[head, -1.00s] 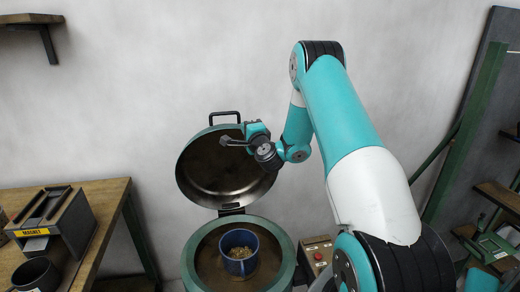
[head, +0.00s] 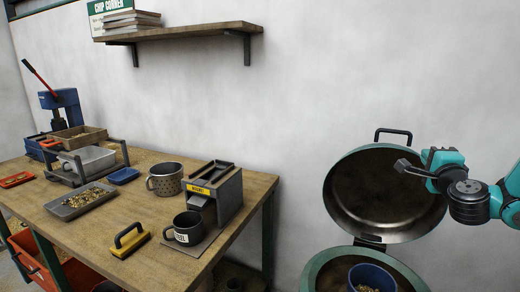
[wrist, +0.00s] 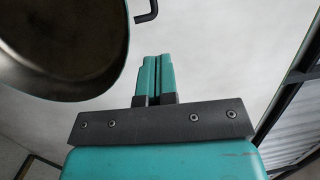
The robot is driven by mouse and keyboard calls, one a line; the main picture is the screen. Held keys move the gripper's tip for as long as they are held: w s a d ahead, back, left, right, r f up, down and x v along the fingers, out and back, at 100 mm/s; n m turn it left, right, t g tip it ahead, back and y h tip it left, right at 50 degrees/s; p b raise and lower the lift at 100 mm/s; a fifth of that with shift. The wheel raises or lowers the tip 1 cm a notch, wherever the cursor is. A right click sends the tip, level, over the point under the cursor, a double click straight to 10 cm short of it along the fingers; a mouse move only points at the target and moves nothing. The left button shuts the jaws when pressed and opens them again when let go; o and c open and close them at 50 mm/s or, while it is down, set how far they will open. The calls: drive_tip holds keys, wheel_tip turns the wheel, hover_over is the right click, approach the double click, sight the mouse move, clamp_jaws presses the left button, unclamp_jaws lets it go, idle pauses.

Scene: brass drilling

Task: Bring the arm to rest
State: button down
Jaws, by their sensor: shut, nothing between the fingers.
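My gripper (head: 408,168) shows at the right of the head view, raised in front of the open round lid (head: 375,205) of the green drum. Its fingers are closed together with nothing between them, as the wrist view also shows (wrist: 157,62). The drum (head: 318,268) stands below, and a blue mug (head: 371,278) sits inside it, cut off by the picture's bottom edge. The lid's edge and handle also show at the upper left of the wrist view, apart from the fingers.
A shelf (head: 190,33) hangs above. The wall space between shelf and lid is clear.

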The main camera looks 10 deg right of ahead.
drive_tip(key=s+a+r+n+g+y, duration=0.1)
drive_tip(key=s+a+n+g+y, duration=0.15)
drive_tip(key=a+n+y, duration=0.85)
drive_tip(key=s+a+n+g+y, duration=0.1)
drive_tip(key=a+n+g+y, duration=0.4)
drive_tip(key=a, duration=1.3)
drive_tip(key=s+a+f+n+g, duration=0.2)
drive_tip(key=s+a+n+g, duration=0.3)
drive_tip(key=s+a+n, duration=0.4)
drive_tip(key=s+d+f+n+g+h, duration=0.2)
drive_tip(key=s+g+h, duration=0.3)
drive_tip(key=s, duration=1.1)
drive_tip(key=shift+s+n, duration=0.2)
drive_tip(key=shift+n, duration=0.6)
